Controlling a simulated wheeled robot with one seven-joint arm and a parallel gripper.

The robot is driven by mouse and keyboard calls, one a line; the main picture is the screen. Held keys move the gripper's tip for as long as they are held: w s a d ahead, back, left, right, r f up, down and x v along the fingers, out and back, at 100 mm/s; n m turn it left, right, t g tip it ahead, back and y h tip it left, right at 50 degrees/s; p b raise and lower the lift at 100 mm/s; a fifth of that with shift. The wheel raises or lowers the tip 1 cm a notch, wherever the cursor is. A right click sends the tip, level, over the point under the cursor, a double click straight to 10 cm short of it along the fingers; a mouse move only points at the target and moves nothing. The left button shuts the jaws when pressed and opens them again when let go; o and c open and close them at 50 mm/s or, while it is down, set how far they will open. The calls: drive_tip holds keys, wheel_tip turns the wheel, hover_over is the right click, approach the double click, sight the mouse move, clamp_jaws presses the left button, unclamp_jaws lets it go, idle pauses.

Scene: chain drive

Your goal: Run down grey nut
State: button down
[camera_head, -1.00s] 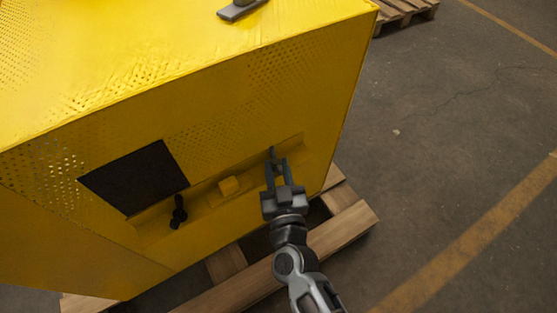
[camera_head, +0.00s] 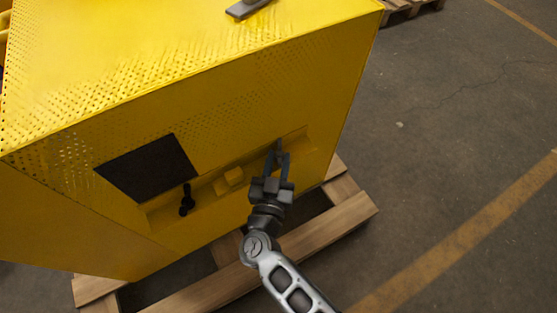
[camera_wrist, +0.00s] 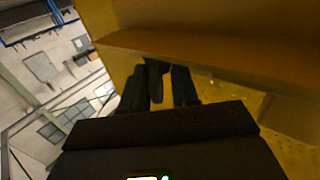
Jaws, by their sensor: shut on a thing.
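My gripper (camera_head: 278,158) is at the right end of the recess in the yellow housing (camera_head: 290,75). Its two fingers are closed on a small dark grey piece (camera_head: 278,144), which I take for the grey nut. In the wrist view the same piece (camera_wrist: 155,76) shows dark between the fingers, under a yellow ledge. The fingers hide most of it, and its thread and seating cannot be made out.
Left of my gripper in the recess are a yellow block (camera_head: 234,176) and a black handle (camera_head: 187,200). A dark square opening (camera_head: 148,168) is further left. The housing stands on a wooden pallet (camera_head: 345,215). The floor to the right is clear.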

drive_tip(key=shift+r, duration=0.1)
drive_tip(key=c, duration=1.1)
unclamp_jaws()
drive_tip(key=s, duration=0.7)
drive_tip(key=shift+s+a+p, duration=0.3)
drive_tip(key=shift+s, duration=0.05)
